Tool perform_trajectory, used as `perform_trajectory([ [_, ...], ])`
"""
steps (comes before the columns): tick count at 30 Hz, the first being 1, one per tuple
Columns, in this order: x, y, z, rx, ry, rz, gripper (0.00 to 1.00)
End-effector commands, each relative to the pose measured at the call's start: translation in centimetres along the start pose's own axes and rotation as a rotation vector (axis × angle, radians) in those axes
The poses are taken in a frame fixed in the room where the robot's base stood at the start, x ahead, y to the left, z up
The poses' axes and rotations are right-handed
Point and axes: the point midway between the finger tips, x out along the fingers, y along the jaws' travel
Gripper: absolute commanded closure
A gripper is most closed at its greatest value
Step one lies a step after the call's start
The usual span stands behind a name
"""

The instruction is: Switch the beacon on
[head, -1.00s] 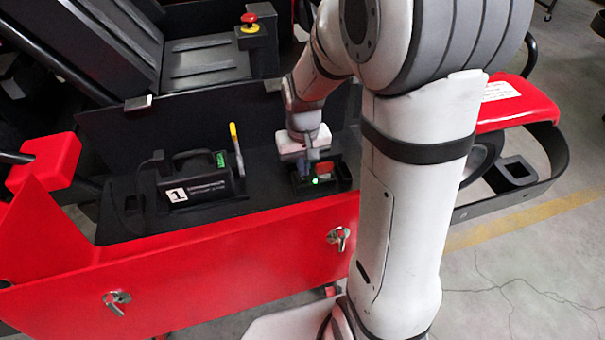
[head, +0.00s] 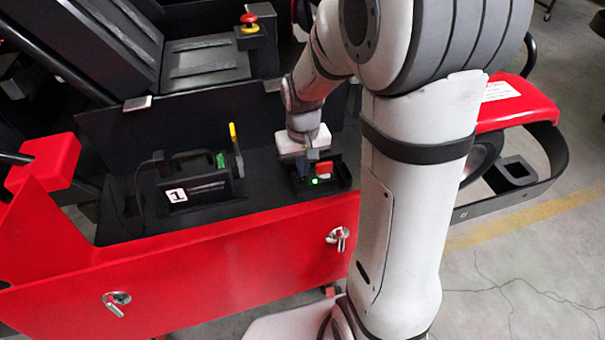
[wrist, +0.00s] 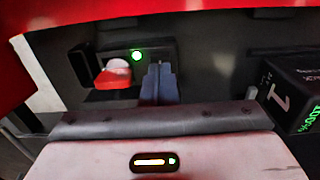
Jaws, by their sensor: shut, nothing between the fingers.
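A low black switch box (head: 337,184) sits on the black deck of the red kart stand. It carries a red switch part (head: 324,168) and a lit green light (head: 314,181). In the wrist view the red switch part (wrist: 113,76) and the glowing green light (wrist: 137,56) show side by side. My gripper (head: 304,168) is shut and empty, pointing down over the left part of the box. In the wrist view its dark blue-grey fingers (wrist: 160,84) are together, to the right of the red part and apart from it in the picture. I cannot tell whether the fingertips touch the box.
A black case marked 1 (head: 200,180), with a handle and green display, stands left of the box. A yellow-tipped lever (head: 235,148) rises beside it. A red emergency button (head: 249,19) is behind. My arm hides the deck's right end.

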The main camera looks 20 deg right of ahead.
Motion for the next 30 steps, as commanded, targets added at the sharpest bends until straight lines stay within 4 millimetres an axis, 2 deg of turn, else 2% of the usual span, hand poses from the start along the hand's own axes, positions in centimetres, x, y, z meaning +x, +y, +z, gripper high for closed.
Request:
perform_trajectory([
  [30, 0.92, -0.06, 0.01, -0.001, 0.000, 0.000, 1.00],
])
